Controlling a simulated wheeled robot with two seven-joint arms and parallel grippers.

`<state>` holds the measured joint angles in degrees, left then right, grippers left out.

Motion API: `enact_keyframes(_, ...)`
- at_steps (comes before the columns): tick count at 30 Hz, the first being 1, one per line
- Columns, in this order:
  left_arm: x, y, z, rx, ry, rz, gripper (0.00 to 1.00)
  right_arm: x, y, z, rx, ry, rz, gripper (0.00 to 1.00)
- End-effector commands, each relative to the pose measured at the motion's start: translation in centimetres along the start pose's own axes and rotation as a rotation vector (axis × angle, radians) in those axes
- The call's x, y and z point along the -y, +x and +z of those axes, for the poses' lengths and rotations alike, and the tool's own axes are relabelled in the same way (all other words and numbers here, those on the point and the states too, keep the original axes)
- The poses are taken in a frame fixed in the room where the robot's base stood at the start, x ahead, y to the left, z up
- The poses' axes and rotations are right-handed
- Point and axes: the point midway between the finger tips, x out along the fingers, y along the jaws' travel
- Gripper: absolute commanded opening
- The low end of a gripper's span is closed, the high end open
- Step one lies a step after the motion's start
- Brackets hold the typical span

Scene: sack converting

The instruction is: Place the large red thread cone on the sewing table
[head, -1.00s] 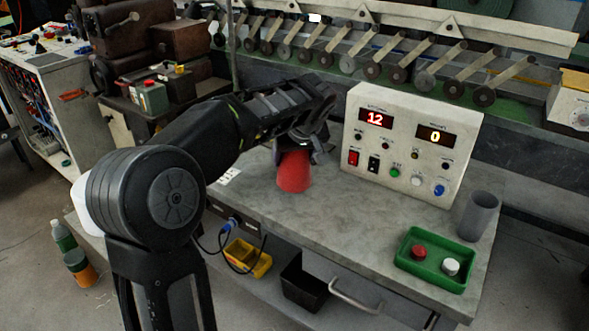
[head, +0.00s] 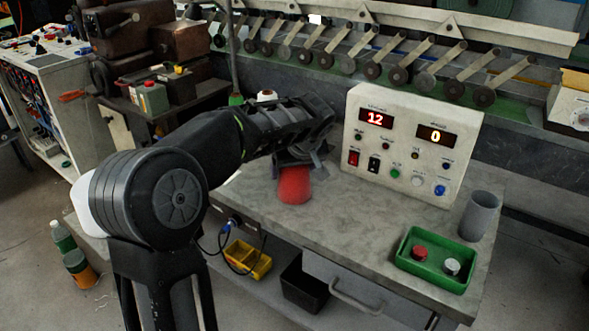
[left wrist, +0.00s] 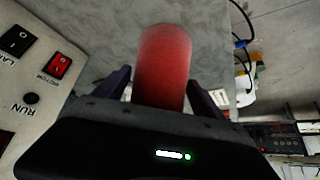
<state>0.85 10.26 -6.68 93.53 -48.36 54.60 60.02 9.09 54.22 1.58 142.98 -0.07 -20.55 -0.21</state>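The large red thread cone (head: 294,186) is at the left part of the grey table top (head: 365,225), near its front left edge. My left gripper (head: 298,160) is above it, with its fingers around the upper part of the cone. In the left wrist view the red cone (left wrist: 163,65) lies between the two dark fingers (left wrist: 162,95), which are close against its sides. The gripper hides the cone's top in the head view. I cannot tell whether its base touches the table. My right gripper is in neither view.
A green tray (head: 437,259) with two bobbins and a grey cup (head: 479,216) are at the right. The middle front is clear. Small green and white spools (head: 266,96) show behind my arm.

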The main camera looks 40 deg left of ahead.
Motion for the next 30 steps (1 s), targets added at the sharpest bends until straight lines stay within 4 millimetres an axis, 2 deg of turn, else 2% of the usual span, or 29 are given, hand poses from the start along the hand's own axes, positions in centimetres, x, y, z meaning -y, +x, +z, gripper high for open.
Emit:
enact_keyframes(3, 0.0, 0.0, 0.0, 0.000, 0.000, 0.000, 0.90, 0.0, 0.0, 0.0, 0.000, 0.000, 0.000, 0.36)
enact_keyframes(11, 0.0, -0.1, -0.1, 0.000, 0.000, 0.000, 0.90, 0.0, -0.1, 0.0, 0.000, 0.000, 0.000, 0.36)
enact_keyframes(16, -0.1, -1.0, -0.1, -0.001, 0.000, 0.002, 0.90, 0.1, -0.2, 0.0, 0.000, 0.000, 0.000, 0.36)
enact_keyframes(20, -0.1, -2.9, -0.2, -0.003, 0.000, 0.004, 0.90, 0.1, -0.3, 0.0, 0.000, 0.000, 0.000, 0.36)
enact_keyframes(30, -0.1, -9.8, -0.2, -0.002, -0.001, 0.004, 0.90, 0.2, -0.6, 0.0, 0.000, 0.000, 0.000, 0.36)
